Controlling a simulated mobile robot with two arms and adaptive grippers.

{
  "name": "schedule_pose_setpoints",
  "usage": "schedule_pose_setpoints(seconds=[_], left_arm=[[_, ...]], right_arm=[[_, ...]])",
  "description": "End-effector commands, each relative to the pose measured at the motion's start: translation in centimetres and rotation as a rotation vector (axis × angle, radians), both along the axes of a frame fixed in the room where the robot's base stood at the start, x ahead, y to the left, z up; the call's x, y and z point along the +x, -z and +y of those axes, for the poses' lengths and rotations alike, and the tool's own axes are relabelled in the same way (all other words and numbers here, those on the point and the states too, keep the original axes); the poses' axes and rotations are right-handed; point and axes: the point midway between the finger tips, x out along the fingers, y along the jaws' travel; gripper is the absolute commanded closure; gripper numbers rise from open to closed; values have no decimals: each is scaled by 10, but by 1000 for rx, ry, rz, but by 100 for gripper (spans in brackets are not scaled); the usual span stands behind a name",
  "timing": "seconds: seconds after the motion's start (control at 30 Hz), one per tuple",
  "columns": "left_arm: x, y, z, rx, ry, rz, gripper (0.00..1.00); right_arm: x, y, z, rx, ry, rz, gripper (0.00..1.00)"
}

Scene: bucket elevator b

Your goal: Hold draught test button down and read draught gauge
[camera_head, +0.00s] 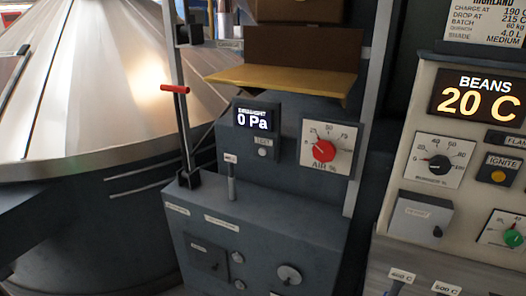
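The draught gauge (250,121) is a dark box with a lit display on the grey-blue panel in the middle of the view. It reads 0 Pa. A small pale round button (263,152) sits on the gauge's lower part, under a small label that seems to read TEST. Nothing touches or covers the button or the display. Neither of my grippers shows in this view.
A red-handled lever (175,89) stands left of the gauge, and a short grey lever (232,183) rises below it. The red AIR dial (324,151) is at its right. A yellow shelf (283,79) juts out above. A cream BEANS panel (428,85) reads 20 C.

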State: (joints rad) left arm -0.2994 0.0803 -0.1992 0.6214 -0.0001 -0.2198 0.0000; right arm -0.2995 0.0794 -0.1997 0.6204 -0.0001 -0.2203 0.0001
Motion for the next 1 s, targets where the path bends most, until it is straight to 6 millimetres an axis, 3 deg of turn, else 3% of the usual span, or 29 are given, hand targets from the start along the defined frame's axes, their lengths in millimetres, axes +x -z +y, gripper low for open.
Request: schedule_pose_setpoints(seconds=[0.17, 0.37, 0.4, 1.0], left_arm=[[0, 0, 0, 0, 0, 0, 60], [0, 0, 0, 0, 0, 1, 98], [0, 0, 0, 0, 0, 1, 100], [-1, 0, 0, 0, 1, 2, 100]], right_arm=[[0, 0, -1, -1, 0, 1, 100], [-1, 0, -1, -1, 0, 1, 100], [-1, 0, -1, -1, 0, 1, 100], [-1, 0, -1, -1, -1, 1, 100]])
